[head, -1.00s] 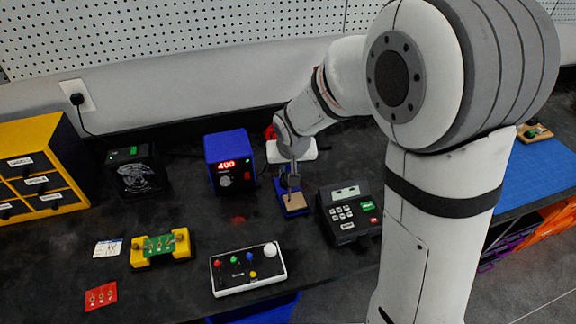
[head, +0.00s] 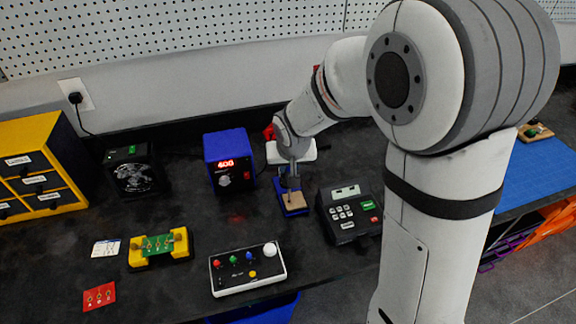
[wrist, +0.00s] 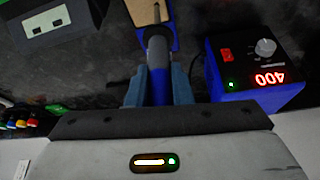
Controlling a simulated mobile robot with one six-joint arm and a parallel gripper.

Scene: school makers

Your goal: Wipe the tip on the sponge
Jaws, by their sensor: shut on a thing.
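My gripper (wrist: 158,88) is shut on the handle of a soldering iron (wrist: 158,62), gripped between blue fingers in the wrist view. The iron points down at the tan sponge (head: 295,199), which lies in a blue stand (head: 282,212). The sponge also shows at the top of the wrist view (wrist: 141,14). The thin metal tip (wrist: 156,13) is over the sponge and appears at its surface; I cannot tell whether it presses. In the head view my gripper (head: 289,184) is just above the stand, partly hidden by its own wrist.
The blue soldering station (head: 230,160) reading 400 stands left of the stand. A dark keypad box (head: 348,214) is close on the right. A white button panel (head: 247,270), a yellow circuit-board holder (head: 160,248) and a black fan box (head: 136,172) stand further left.

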